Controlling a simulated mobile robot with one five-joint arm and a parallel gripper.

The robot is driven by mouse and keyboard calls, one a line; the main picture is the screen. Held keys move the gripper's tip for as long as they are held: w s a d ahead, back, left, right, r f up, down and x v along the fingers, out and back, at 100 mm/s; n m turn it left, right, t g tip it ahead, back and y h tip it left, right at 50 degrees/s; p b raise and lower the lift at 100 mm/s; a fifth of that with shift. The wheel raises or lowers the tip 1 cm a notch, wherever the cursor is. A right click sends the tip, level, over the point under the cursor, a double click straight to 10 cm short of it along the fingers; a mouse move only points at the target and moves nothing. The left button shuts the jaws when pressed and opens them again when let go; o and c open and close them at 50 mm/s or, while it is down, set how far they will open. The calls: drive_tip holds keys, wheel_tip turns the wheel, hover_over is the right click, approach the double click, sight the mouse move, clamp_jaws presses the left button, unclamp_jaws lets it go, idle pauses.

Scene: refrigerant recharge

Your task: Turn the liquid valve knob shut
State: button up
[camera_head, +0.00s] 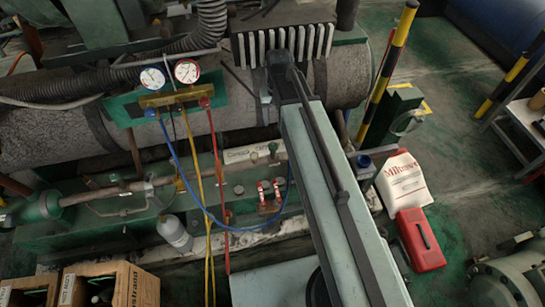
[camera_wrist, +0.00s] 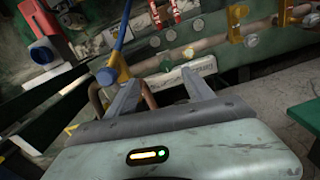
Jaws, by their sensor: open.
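My gripper (camera_wrist: 160,78) is open in the wrist view, with its two grey fingers apart and nothing clearly held between them. In the head view my arm reaches up to the finned block, and its end is partly hidden. A gauge manifold (camera_head: 177,99) on a green plate carries a blue knob (camera_head: 151,113) at left and a red knob (camera_head: 204,102) at right. Two small red handles (camera_head: 269,189) sit on the green base; they also show at the top of the wrist view (camera_wrist: 167,12). No readable label marks the liquid valve knob, so I cannot tell which it is.
Blue, yellow and red hoses (camera_head: 207,190) hang below the manifold. A blue hose with a yellow fitting (camera_wrist: 116,72) is close to the left finger in the wrist view.

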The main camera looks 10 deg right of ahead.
drive_tip(key=m+b, duration=0.1)
drive_tip(key=b, duration=0.9)
hover_over(273, 145)
wheel_tip(273, 145, down, 13)
drive_tip(key=shift+w, duration=0.15)
wheel_tip(273, 145, down, 8)
drive_tip(key=b, duration=0.7)
drive_tip(key=shift+r, duration=0.2)
